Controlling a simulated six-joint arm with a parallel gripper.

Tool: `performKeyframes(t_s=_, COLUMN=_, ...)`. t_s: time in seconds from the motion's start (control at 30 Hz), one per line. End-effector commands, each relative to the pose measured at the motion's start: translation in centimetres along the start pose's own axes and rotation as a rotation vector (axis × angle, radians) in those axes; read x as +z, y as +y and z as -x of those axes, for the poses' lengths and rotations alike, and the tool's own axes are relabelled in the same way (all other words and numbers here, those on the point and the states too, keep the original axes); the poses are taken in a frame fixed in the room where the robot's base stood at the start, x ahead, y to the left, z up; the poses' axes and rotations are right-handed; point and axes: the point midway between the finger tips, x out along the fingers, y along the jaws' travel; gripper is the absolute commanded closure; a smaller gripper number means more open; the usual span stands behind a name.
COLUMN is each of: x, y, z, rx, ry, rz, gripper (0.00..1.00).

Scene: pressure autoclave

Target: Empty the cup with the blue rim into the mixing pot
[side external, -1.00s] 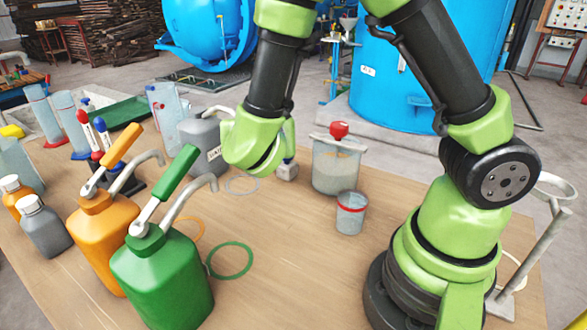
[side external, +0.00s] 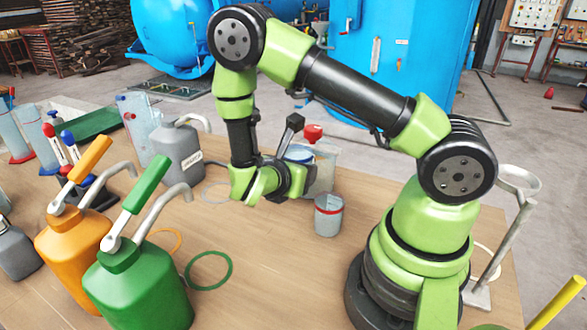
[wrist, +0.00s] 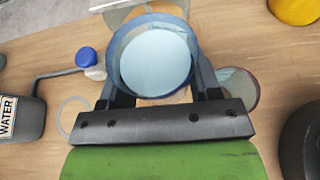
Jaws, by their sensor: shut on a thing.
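The cup with the blue rim (side external: 299,155) is between the fingers of my gripper (side external: 297,178), which is shut on it. In the wrist view the cup (wrist: 155,62) shows its blue rim and a pale interior, looking roughly upright; its fill level is unclear. The mixing pot (side external: 326,168), a clear vessel with a red knob, stands just behind and right of the cup in the side view, partly hidden by it and my gripper. A clear edge of it seems to show at the top of the wrist view (wrist: 128,14).
A red-rimmed cup (side external: 328,217) stands close in front of the pot. A grey water jug (side external: 180,150) is to the left, with orange (side external: 75,245) and green (side external: 140,290) pump jugs nearer. A green ring (side external: 209,270) lies flat on the table.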

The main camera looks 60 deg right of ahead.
Motion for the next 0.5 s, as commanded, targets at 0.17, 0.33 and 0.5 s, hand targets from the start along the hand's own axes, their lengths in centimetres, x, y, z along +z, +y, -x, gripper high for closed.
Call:
performKeyframes(t_s=0.17, x=0.4, y=0.1, z=-0.3, rx=-0.004, ry=0.042, rz=0.004, gripper=0.74)
performKeyframes(t_s=0.33, x=1.0, y=0.1, z=-0.8, rx=-0.007, ry=0.109, rz=0.009, gripper=0.74)
performKeyframes(t_s=0.5, x=1.7, y=0.2, z=-0.9, rx=-0.011, ry=0.147, rz=0.015, gripper=0.74)
